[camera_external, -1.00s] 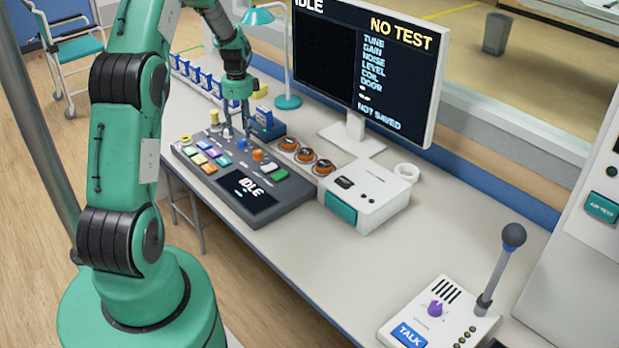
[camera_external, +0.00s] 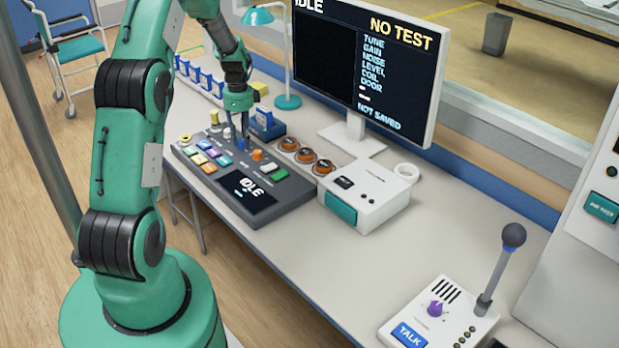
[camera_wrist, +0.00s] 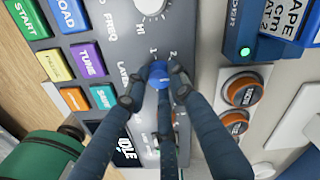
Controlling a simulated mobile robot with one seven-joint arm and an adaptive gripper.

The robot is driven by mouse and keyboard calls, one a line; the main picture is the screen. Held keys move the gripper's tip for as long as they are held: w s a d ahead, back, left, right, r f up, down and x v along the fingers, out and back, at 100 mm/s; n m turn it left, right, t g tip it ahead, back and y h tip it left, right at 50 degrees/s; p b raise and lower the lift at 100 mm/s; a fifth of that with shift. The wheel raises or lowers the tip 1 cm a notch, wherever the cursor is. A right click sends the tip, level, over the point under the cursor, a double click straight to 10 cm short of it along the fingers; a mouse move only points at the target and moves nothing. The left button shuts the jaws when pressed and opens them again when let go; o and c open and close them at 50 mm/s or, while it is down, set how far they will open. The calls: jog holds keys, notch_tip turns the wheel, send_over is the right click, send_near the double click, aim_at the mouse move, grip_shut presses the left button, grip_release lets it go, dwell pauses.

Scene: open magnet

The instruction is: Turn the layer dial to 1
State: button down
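The layer dial is a small blue knob (camera_wrist: 158,74) on the grey console, beside the letters LAYER and the marks 1 and 2 in the wrist view. It also shows as a blue spot in the external view (camera_external: 241,144). My gripper (camera_wrist: 157,86) has its dark fingers spread around the knob, with one on either side and one in front. The fingertips are close to the knob, but I cannot tell whether they touch it. In the external view my gripper (camera_external: 239,138) points down at the console. The dial's pointer is hidden.
Coloured buttons including TUNE (camera_wrist: 87,60) lie left of the dial. A white knob (camera_wrist: 151,5) is above it. Orange round buttons (camera_wrist: 243,88) sit to the right. The console's display (camera_external: 249,190) reads IDLE. The monitor (camera_external: 365,60) stands behind.

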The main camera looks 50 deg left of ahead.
jog(key=shift+n, duration=0.3)
jog(key=n+p, duration=0.2)
jog(key=n, duration=0.2)
jog(key=shift+r+p, duration=0.15)
jog(key=shift+p, duration=0.25)
jog(key=n+p, duration=0.2)
jog(key=n, duration=0.3)
jog(key=n+p, duration=0.1)
jog(key=n, duration=0.4)
jog(key=shift+s+n+t+p, duration=0.1)
jog(key=shift+n+t+p, duration=0.2)
jog(key=shift+n+p, duration=0.1)
jog(key=n+p, duration=0.1)
jog(key=n, duration=0.3)
jog(key=shift+n, duration=0.3)
jog(key=c, duration=1.5)
grip_release()
